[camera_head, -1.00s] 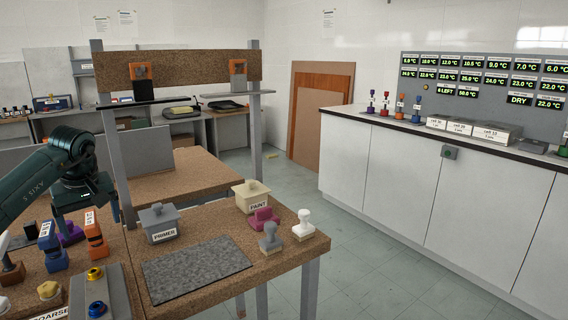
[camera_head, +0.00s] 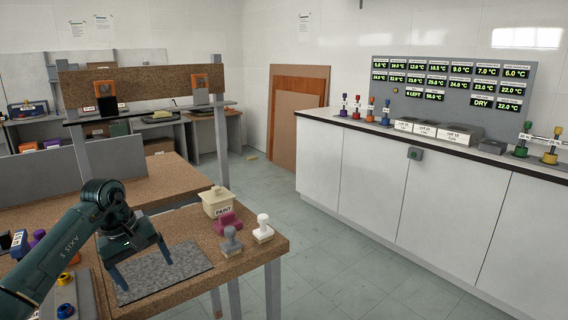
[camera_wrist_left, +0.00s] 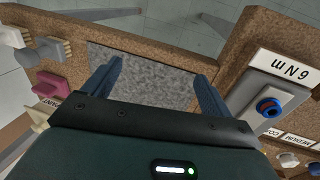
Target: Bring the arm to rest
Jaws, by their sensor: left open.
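My left arm comes in from the left in the head view. Its gripper (camera_head: 144,270) is open and empty, fingers apart and pointing down over the grey mat (camera_head: 187,262) on the cork-topped bench. In the left wrist view the two blue fingers of my left gripper (camera_wrist_left: 158,74) stand apart with the mat (camera_wrist_left: 150,72) between and beyond them. Whether the fingertips touch the mat cannot be told. My right gripper is not in view. The grey PRIMER pot is not visible now, probably behind my arm.
A cream PAINT pot (camera_head: 216,203), a magenta block (camera_head: 228,222), a grey stamp-like piece (camera_head: 231,243) and a white one (camera_head: 263,230) stand near the bench's right edge. An upright shelf frame (camera_head: 219,140) rises behind. Open floor (camera_head: 330,255) separates the bench from the white counter (camera_head: 400,200).

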